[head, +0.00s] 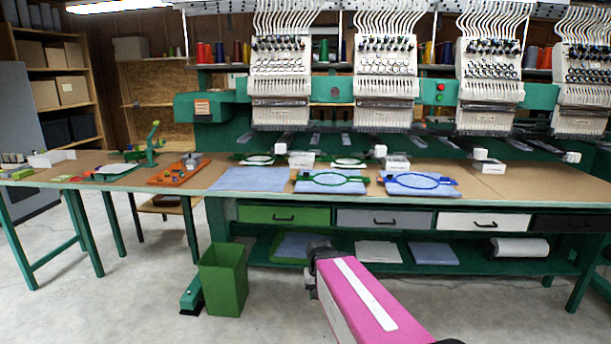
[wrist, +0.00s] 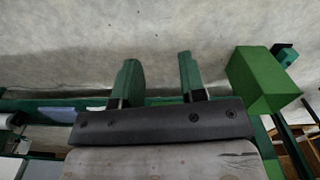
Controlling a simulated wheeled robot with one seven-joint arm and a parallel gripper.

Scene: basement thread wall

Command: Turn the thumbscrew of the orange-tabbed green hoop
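A green hoop (head: 331,181) lies on a blue cloth on the table, left of a blue hoop (head: 418,182) on another blue cloth. Its orange tab and thumbscrew are too small to make out. Two more green-rimmed hoops, one on the left (head: 257,159) and one on the right (head: 350,163), sit under the machine heads; I cannot tell tab colours there. My gripper (wrist: 160,78) has its two green fingers apart with nothing between them. In the head view my arm's dark end is low in front of the table, below the tabletop and away from the hoops.
A green bin (head: 223,279) stands on the floor left of my arm and shows in the wrist view (wrist: 262,82). Drawers, including a grey one (head: 385,218), and a lower shelf (head: 480,264) lie under the table. Embroidery heads (head: 281,80) overhang the back. An orange tray (head: 179,172) is at left.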

